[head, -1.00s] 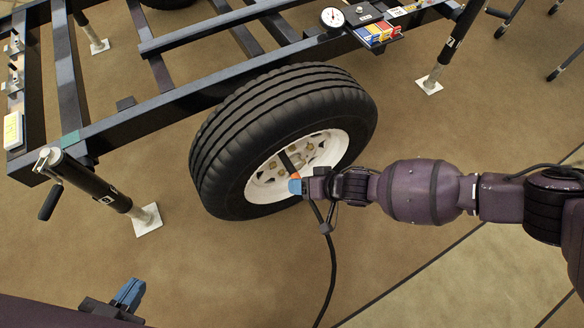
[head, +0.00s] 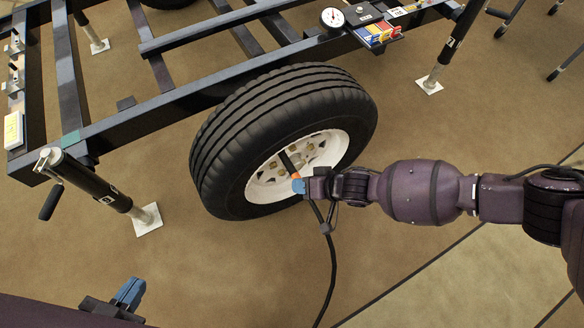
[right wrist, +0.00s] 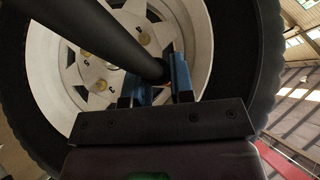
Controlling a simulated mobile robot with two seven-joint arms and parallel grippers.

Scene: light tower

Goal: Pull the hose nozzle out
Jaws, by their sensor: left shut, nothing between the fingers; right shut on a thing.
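The hose nozzle is a dark rod with an orange part (head: 296,176) at the wheel's white rim in the head view. A black hose (head: 332,270) runs down from it to the floor. My right gripper (head: 298,186), with blue fingertips, is shut on the nozzle beside the rim. In the right wrist view the dark nozzle (right wrist: 105,40) passes between the blue fingers (right wrist: 162,75) in front of the wheel. The nozzle's end at the wheel is partly hidden by the fingers. My left gripper (head: 130,292) is shut and empty at the lower left, away from the wheel.
The tire (head: 225,130) stands upright beside a dark metal trailer frame (head: 190,95). Jack legs with white foot plates (head: 147,219) stand on the floor. A gauge (head: 332,17) and a small coloured box (head: 376,34) sit on the frame.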

